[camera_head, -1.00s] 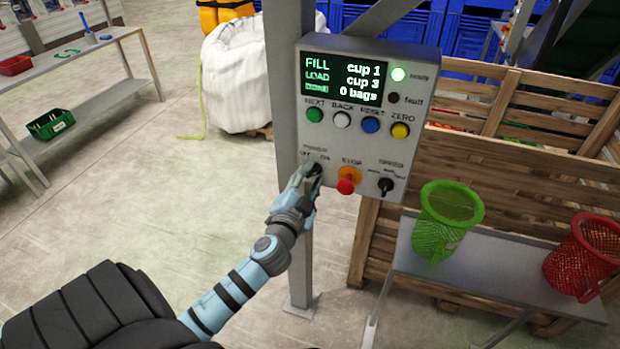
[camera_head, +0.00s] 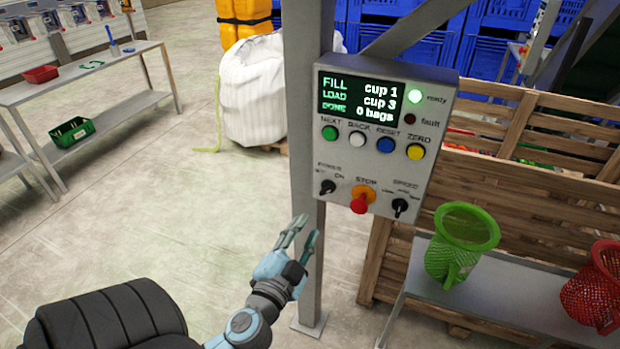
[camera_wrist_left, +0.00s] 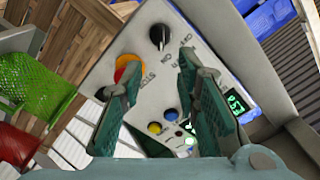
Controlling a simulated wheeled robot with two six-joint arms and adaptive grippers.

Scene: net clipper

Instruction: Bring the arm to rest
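My left gripper (camera_head: 302,238) is open and empty, below and left of the control panel's lower edge in the head view. In the left wrist view its two fingers (camera_wrist_left: 150,95) are spread, with the panel face beyond them. The grey control panel (camera_head: 340,158) is mounted on a post. Its black power knob (camera_head: 327,187) stands clear of the gripper and also shows in the left wrist view (camera_wrist_left: 160,36). My right gripper is not in view.
The grey post (camera_head: 308,150) stands right behind the gripper. A red stop button (camera_head: 359,204) is on the panel. A green net basket (camera_head: 462,240) and a red one (camera_head: 595,295) are on a grey shelf (camera_head: 500,300) to the right. Open floor (camera_head: 180,220) lies left.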

